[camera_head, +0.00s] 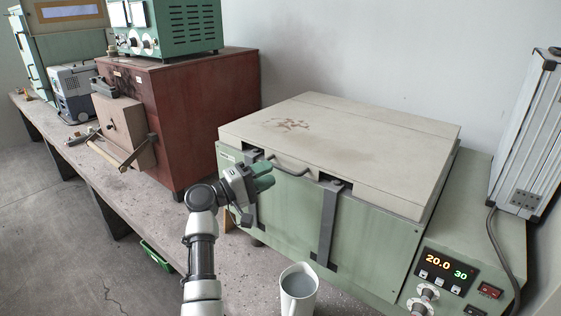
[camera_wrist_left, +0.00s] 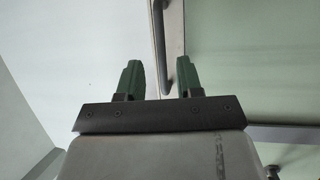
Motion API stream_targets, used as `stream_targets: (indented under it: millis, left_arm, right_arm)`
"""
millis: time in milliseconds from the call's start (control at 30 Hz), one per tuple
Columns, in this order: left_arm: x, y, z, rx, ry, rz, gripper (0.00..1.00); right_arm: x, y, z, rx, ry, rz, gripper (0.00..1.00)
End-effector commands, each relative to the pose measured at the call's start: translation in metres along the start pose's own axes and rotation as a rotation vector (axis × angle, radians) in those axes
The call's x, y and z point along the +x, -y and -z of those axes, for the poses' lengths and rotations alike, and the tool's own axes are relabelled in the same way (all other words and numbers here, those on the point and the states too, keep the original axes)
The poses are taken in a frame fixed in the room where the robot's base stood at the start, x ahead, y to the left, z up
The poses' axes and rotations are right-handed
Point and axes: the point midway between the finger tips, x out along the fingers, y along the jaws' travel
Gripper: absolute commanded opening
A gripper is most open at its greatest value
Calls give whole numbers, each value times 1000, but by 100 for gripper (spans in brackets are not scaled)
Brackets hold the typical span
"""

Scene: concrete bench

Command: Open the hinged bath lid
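The bath is a pale green box (camera_head: 375,235) with a closed, flat cream lid (camera_head: 350,135) that has a reddish-brown stain on top. A grey bar handle (camera_head: 290,168) sits on the lid's front edge. My left gripper (camera_head: 264,176) has green fingertips and is at the front left of the bath, just left of the handle in the picture. In the left wrist view the fingers (camera_wrist_left: 157,75) stand apart, and the handle bar (camera_wrist_left: 160,45) shows in the gap between them. I cannot tell whether they touch it. My right gripper is not in view.
Dark straps (camera_head: 327,215) run down the bath's front. A control panel (camera_head: 442,270) is at right, with a tall metal case (camera_head: 525,135) behind. A red-brown cabinet (camera_head: 190,110) stands left; bare bench lies between.

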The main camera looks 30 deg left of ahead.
Motion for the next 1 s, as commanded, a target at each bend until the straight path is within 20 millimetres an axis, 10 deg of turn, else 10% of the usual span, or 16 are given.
stream_targets:
  millis: [633,867,1000]
  left_arm:
    - [44,1,0,1,-1,2,36]
    - [44,1,0,1,-1,2,2]
    - [44,1,0,1,-1,2,0]
  right_arm:
    - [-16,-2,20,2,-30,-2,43]
    - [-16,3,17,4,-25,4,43]
    - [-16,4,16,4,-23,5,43]
